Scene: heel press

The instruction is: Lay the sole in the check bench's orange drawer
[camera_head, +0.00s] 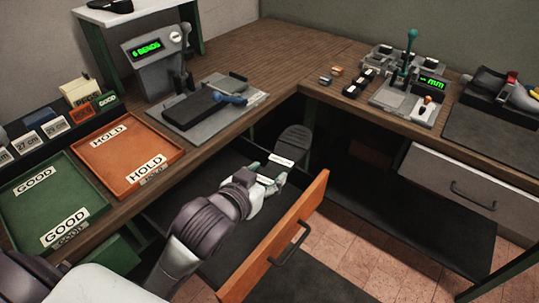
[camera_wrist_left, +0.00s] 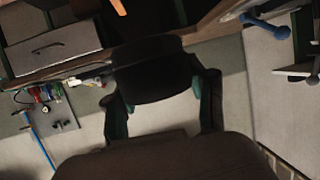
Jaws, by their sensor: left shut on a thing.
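The dark grey sole (camera_head: 295,139) is held up at a tilt, with a white label at its near end. My left gripper (camera_head: 271,174) is shut on that end. In the left wrist view the sole (camera_wrist_left: 152,72) sits dark between the two fingers of the left gripper (camera_wrist_left: 160,108). The orange drawer (camera_head: 284,232) under the left bench is pulled open. Its dark inside lies below my left arm, which hides part of it. The gripper and sole are over or near its far end; their height cannot be told. My right gripper is not in view.
The orange HOLD tray (camera_head: 124,185) and green GOOD tray (camera_head: 22,207) lie on the left bench, near a bend tester (camera_head: 158,62) and a clamp plate (camera_head: 212,108). A measuring device (camera_head: 407,90) stands on the right bench above a grey drawer (camera_head: 462,183).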

